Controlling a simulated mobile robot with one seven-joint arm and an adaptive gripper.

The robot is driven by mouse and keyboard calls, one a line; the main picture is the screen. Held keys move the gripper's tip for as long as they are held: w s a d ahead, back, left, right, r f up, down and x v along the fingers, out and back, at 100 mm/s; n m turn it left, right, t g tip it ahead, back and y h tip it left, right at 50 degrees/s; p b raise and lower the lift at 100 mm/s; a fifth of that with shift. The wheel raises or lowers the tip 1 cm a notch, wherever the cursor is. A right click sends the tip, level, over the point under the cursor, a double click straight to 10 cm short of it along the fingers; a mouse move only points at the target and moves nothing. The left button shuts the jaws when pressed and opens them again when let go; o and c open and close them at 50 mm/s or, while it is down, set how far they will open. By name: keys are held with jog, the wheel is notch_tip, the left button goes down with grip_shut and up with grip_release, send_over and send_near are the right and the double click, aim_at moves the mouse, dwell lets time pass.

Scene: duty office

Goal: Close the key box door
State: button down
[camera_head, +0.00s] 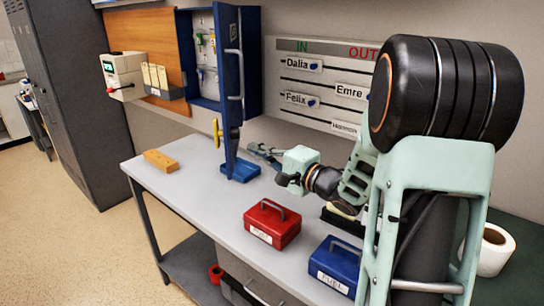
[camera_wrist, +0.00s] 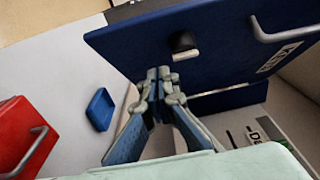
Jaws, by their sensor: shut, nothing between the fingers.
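The blue key box (camera_head: 212,104) hangs on the wall, its keys visible inside. Its blue door (camera_head: 229,50) stands swung wide open, out from the wall. The door's outer face, with a grey bar handle (camera_head: 234,75) and a label, is turned toward my gripper. In the wrist view the door (camera_wrist: 220,40) fills the upper right, with a dark lock (camera_wrist: 183,42) on it. My gripper (camera_head: 256,148) is shut and empty, to the right of the door's lower part. In the wrist view its fingertips (camera_wrist: 159,73) are just by the door's edge below the lock; I cannot tell whether they touch.
On the desk (camera_head: 200,185) are a red cash box (camera_head: 272,226), a blue cash box (camera_head: 335,268), a blue tray (camera_head: 243,170) under the door and a wooden block (camera_head: 161,161). An in/out board (camera_head: 315,80) is on the wall at right. The desk's front left is clear.

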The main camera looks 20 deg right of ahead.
aim_at(232, 146)
jog(key=shift+w+a, duration=0.25)
jog(key=shift+a, duration=0.7)
jog(key=shift+w+a, duration=0.2)
jog(key=shift+a, duration=0.7)
